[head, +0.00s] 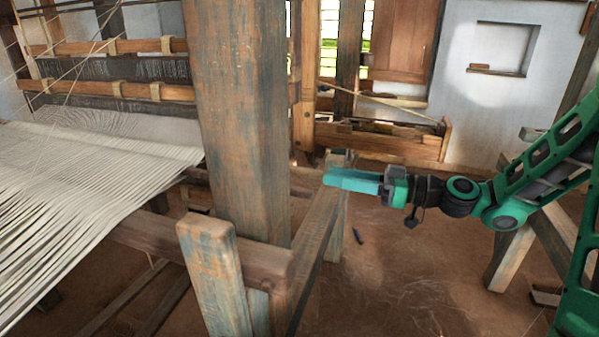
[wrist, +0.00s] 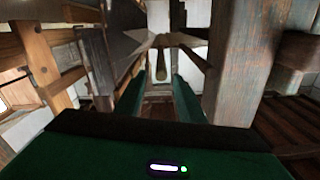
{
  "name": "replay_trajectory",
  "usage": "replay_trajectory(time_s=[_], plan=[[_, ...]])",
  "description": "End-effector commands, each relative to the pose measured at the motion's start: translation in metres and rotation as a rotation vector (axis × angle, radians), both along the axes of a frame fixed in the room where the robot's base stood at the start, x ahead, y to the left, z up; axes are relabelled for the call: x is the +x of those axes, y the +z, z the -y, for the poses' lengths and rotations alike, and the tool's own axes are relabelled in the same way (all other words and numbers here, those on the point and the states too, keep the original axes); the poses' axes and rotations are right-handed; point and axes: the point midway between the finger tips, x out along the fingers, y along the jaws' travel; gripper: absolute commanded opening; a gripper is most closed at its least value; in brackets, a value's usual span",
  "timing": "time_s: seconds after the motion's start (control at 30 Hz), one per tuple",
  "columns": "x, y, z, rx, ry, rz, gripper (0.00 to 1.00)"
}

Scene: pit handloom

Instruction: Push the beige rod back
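A thin beige rod (head: 385,101) slants down to the right in the head view, above a wooden trough-like frame behind my gripper. My gripper (head: 326,179) points left in the head view, beside the big weathered post and apart from the thin rod. In the wrist view my gripper (wrist: 160,82) has its two green fingers apart, with a pale upright shape (wrist: 162,62) beyond the gap. Nothing is visibly held.
The thick post (head: 238,110) stands left of my gripper, with a beam and short post (head: 212,275) below it. White warp threads (head: 80,180) stretch at the left. The earth floor (head: 400,275) below my gripper is mostly open, with a small dark object (head: 358,236) on it.

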Motion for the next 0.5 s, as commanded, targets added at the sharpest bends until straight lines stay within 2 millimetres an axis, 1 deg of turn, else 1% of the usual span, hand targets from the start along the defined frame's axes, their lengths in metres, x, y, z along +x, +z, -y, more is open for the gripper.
replay_trajectory(time_s=[0.3,0.5], plan=[[0.016,0.0,-0.051,-0.002,0.005,0.0,0.36],[0.027,0.0,-0.079,-0.002,0.004,-0.001,0.36]])
